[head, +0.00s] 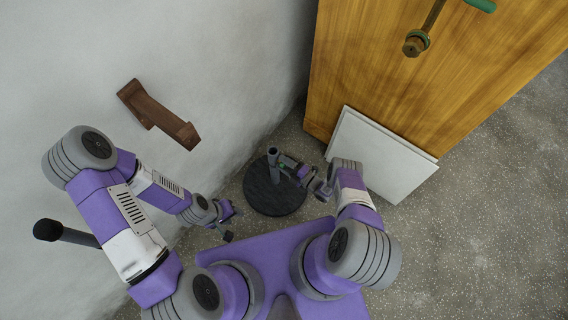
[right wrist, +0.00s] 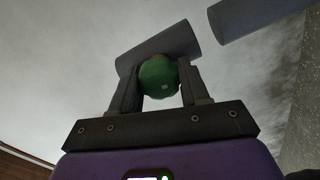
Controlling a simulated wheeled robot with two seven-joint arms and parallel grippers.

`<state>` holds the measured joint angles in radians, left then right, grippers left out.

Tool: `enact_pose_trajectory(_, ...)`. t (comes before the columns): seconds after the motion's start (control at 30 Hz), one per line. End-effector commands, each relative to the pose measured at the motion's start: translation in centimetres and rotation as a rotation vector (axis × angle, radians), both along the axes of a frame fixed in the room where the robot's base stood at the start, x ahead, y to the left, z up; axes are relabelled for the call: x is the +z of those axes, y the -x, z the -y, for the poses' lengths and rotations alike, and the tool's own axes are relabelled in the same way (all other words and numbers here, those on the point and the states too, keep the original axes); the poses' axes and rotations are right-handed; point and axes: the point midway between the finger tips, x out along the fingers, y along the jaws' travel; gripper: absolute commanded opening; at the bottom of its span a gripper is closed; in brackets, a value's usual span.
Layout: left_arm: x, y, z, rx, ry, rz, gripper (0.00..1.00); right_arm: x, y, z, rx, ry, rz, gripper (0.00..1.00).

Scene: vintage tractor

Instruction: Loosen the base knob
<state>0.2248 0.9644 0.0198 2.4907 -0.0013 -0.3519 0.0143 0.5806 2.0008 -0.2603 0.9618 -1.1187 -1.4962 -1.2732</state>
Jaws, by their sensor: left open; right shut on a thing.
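The base is a dark round disc (head: 262,198) on the floor with a short grey post (head: 273,158) standing on it. A green knob (right wrist: 158,78) sits against the side of a grey tube (right wrist: 165,48) in the right wrist view. My right gripper (head: 284,162) reaches in beside the post from the right, and its two fingers are shut on the knob, one on each side. In the head view the knob is mostly hidden by the fingers. My left gripper (head: 232,222) is open and empty, apart from the disc at its lower left.
A white slab (head: 385,160) leans against a wooden cabinet (head: 425,75) right of the disc. A brown wooden bracket (head: 158,115) is on the pale wall at left. Another grey tube end (right wrist: 250,18) shows in the right wrist view. Speckled floor (head: 480,220) is clear at right.

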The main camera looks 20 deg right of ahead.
Motion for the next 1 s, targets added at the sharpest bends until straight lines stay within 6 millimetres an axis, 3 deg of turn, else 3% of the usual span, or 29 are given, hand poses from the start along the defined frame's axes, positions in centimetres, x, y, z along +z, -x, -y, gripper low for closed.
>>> enact_pose_trajectory(0.77,0.0,0.0,0.0,0.0,0.0,0.0,0.43,0.04,-0.04,-0.22,0.003,0.076,0.063,0.15)
enact_pose_trajectory(0.8,0.0,0.0,0.0,0.0,0.0,0.0,0.43,0.04,-0.04,-0.22,0.003,0.076,0.063,0.5)
enact_pose_trajectory(0.93,0.0,0.0,0.0,0.0,0.0,0.0,0.43,0.02,-0.03,-0.17,0.003,0.077,0.062,0.69)
enact_pose_trajectory(1.0,0.0,0.0,0.0,0.0,0.0,0.0,0.43,0.01,-0.02,-0.13,0.003,0.077,0.062,0.69)
